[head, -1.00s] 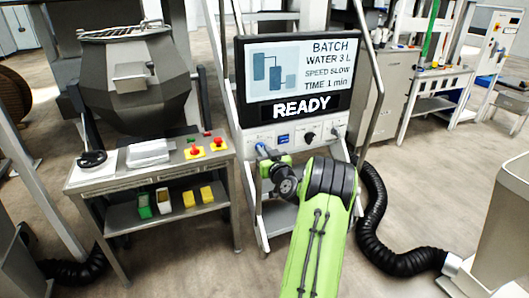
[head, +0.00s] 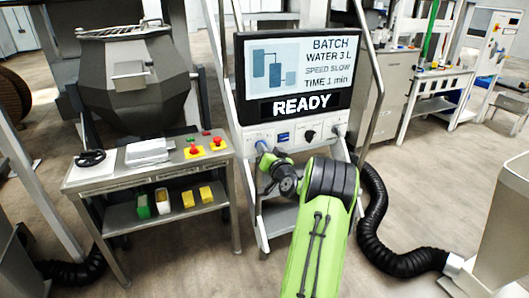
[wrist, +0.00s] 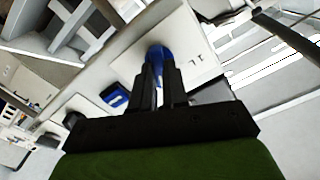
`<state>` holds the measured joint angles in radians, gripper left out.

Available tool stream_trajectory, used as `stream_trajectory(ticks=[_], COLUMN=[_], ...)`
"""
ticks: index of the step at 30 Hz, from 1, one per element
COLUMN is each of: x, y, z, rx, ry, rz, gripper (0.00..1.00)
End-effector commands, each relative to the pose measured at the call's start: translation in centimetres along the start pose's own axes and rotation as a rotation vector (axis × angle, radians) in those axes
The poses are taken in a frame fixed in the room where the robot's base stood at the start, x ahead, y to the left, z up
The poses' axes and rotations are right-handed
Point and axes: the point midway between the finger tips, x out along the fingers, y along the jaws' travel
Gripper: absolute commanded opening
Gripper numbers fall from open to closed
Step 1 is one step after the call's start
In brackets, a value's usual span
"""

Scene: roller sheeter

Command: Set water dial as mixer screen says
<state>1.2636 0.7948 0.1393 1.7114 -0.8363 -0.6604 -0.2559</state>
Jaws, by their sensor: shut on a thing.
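The mixer screen (head: 292,75) reads BATCH, WATER 3 L, SPEED SLOW, TIME 1 min, with READY below. Under it is a white control panel (head: 310,131). The blue water dial (head: 261,146) is at the panel's left end, mostly hidden by my gripper (head: 264,154) in the head view. In the wrist view the blue dial (wrist: 158,53) sits between the fingertips of my gripper (wrist: 159,72), which is shut on it. The dial's setting cannot be read.
A black knob (head: 309,135) is farther right on the panel. A steel cart (head: 150,177) with red buttons stands left, below the grey mixer drum (head: 135,85). A black hose (head: 385,235) curves on the floor at right.

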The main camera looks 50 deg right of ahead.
Motion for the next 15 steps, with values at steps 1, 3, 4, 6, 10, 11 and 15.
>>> stream_trajectory(ticks=[1, 3, 4, 6, 10, 11, 15], x=[-0.01, -0.01, -0.01, -0.01, 0.0, 0.0, -0.01], y=[0.08, 0.09, 0.1, 0.11, 0.12, 0.13, 0.15], z=[0.0, -0.01, -0.01, -0.01, -0.02, -0.02, -0.02], rx=[0.035, 0.089, 0.111, 0.158, 0.232, 0.246, 0.297], ry=[0.001, 0.001, 0.001, 0.001, 0.0, 0.0, 0.0], rz=[0.001, 0.001, 0.001, 0.001, 0.0, 0.0, 0.0], gripper=[0.0, 0.0, 0.0, 0.0, 0.0, 0.0, 0.0])
